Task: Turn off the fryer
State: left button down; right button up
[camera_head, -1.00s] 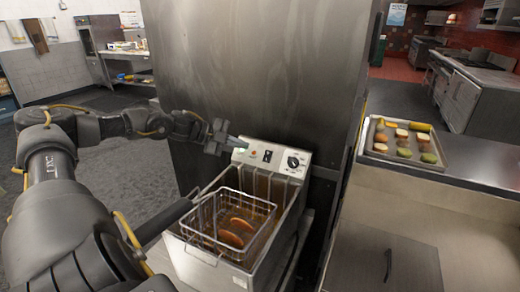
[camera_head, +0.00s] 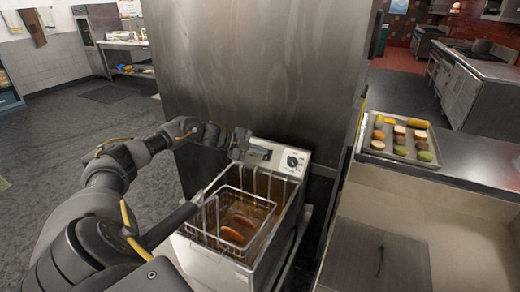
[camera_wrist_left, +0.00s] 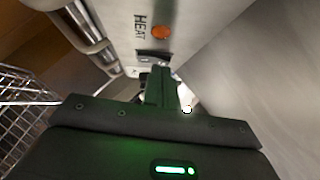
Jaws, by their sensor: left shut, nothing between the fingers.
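The fryer (camera_head: 206,258) stands against a large metal panel, with its sloped control panel (camera_head: 279,159) at the back. The panel has a round knob (camera_head: 292,161) at its right. My left gripper (camera_head: 262,154) is shut and empty, with its fingertips at the left part of the control panel, covering the switch area in the head view. In the left wrist view, the fingers (camera_wrist_left: 160,88) are right by a dark switch (camera_wrist_left: 153,57). Beyond it are an orange light (camera_wrist_left: 160,32) and the word HEAT. I cannot tell if the fingers touch the switch. My right gripper is not in view.
A wire basket (camera_head: 222,240) with brown food pieces (camera_head: 238,228) sits in the fryer, its handle toward my left arm. A tray (camera_head: 370,152) of several foods lies on the counter (camera_head: 470,165) to the right. Open floor (camera_head: 110,125) lies at the left.

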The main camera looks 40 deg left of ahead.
pick_arm(q)
jog(key=shift+w+a+f, duration=0.1)
jog(key=shift+a, duration=0.15)
jog(key=shift+w, duration=0.15)
jog(key=shift+d, duration=0.2)
jog(key=shift+w+a+r+p, duration=0.1)
jog(key=shift+w+r+p, duration=0.15)
jog(key=shift+r+p, duration=0.4)
jog(key=shift+r, duration=0.1)
jog(key=shift+s, duration=0.15)
